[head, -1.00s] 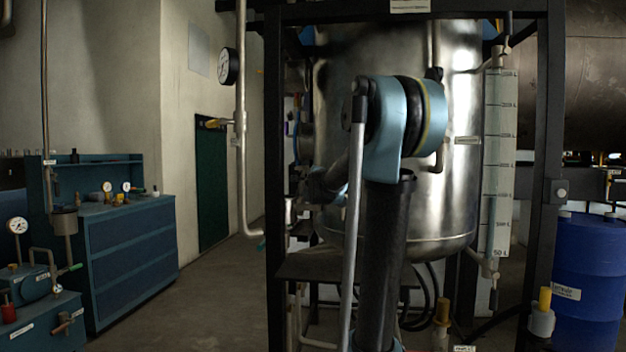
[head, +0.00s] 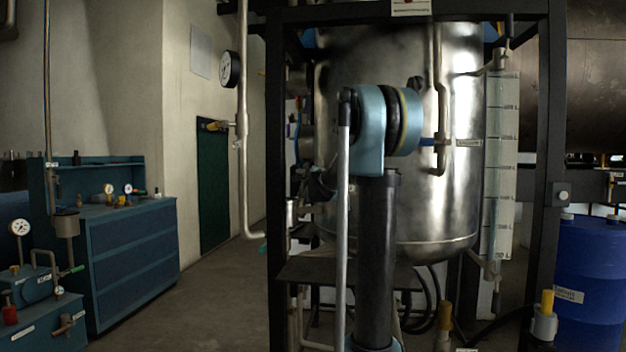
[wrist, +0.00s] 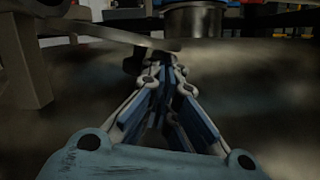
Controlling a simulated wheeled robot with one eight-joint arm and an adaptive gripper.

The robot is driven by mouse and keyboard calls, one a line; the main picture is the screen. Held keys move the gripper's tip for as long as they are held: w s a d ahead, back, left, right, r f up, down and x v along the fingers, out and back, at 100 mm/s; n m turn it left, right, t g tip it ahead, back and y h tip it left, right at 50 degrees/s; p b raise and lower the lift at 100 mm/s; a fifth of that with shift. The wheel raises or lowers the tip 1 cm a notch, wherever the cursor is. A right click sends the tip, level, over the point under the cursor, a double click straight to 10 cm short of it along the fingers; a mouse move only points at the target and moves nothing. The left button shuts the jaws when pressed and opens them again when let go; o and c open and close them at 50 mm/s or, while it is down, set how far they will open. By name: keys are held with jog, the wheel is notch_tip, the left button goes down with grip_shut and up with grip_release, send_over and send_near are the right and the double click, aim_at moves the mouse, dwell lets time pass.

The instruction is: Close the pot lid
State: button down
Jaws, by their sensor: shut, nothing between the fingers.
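No pot lid can be made out for certain in either view. A large steel vessel (head: 455,190) hangs in the black frame in the head view; its top is cut off by the picture edge. A round metal cylinder (wrist: 194,24) shows at the top of the wrist view, beyond the fingertips and apart from them; I cannot tell whether it is the pot. My gripper (wrist: 165,76) is shut and empty in the wrist view. In the head view my arm stands before the vessel and my gripper cannot be made out.
A black frame post (head: 278,190) stands left of the vessel, with a dark shelf (head: 300,272) below it. A grey bar (wrist: 100,36) crosses near the fingertips. A blue drum (head: 590,265) stands at the right, a blue cabinet (head: 135,250) at the left.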

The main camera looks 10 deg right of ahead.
aim_at(307, 171)
jog(key=shift+w+a+r, duration=0.25)
jog(key=shift+a+r, duration=0.1)
jog(key=shift+a, duration=0.4)
jog(key=shift+w+a+r, duration=0.25)
jog(key=shift+a+r, duration=0.1)
jog(key=shift+a, duration=0.35)
